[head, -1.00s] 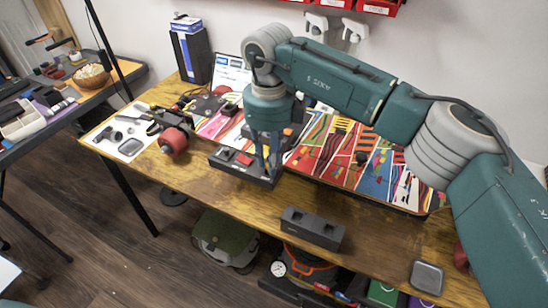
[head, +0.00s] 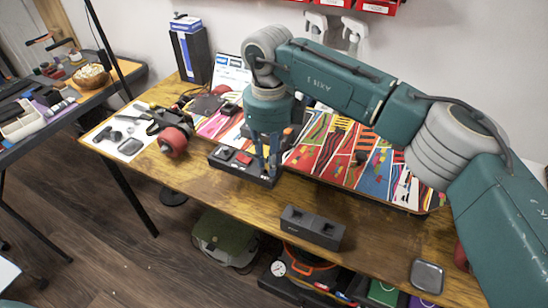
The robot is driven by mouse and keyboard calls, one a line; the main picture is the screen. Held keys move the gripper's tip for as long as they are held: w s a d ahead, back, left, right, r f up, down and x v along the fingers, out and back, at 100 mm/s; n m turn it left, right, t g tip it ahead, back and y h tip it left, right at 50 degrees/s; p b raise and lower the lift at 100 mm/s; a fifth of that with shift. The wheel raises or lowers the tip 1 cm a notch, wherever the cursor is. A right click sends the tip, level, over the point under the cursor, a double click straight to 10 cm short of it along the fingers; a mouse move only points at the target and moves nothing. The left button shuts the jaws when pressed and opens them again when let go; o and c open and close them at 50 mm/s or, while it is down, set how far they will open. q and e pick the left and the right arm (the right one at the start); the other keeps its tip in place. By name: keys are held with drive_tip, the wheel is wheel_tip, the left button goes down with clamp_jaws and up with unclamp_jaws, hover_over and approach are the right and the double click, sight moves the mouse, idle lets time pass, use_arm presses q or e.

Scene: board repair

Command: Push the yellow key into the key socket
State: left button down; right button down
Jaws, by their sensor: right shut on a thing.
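My right gripper (head: 270,172) points straight down at the right end of a low black socket block (head: 235,170) on the wooden table. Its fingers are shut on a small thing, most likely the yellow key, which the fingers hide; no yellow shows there. A red key (head: 243,158) and a dark key (head: 224,153) sit in the block, left of the fingers. The key socket under the fingers is hidden, so I cannot tell how deep the held thing sits. My left gripper is not in view.
A dark block with two recesses (head: 312,228) stands near the table's front edge. A colourful striped board (head: 340,150) lies behind and right of the socket block. A red and black cylinder (head: 174,141) lies to the left. A grey square device (head: 427,276) lies at the front right.

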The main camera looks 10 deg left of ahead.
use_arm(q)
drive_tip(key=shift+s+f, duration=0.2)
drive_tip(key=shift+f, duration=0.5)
use_arm(e)
drive_tip(key=shift+d+f, duration=0.1)
drive_tip(key=shift+f, duration=0.9)
drive_tip(key=c, duration=1.4)
unclamp_jaws()
drive_tip(key=shift+c, duration=0.2)
drive_tip(key=shift+o, duration=1.4)
drive_tip(key=shift+r, duration=0.1)
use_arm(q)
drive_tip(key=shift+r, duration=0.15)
use_arm(e)
drive_tip(key=shift+r, duration=0.45)
use_arm(q)
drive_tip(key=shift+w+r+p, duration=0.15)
drive_tip(key=shift+p, duration=0.25)
use_arm(e)
drive_tip(key=shift+a+r, duration=0.2)
drive_tip(key=shift+r, duration=0.5)
drive_tip(key=shift+a+r, duration=0.1)
drive_tip(key=shift+r, duration=0.2)
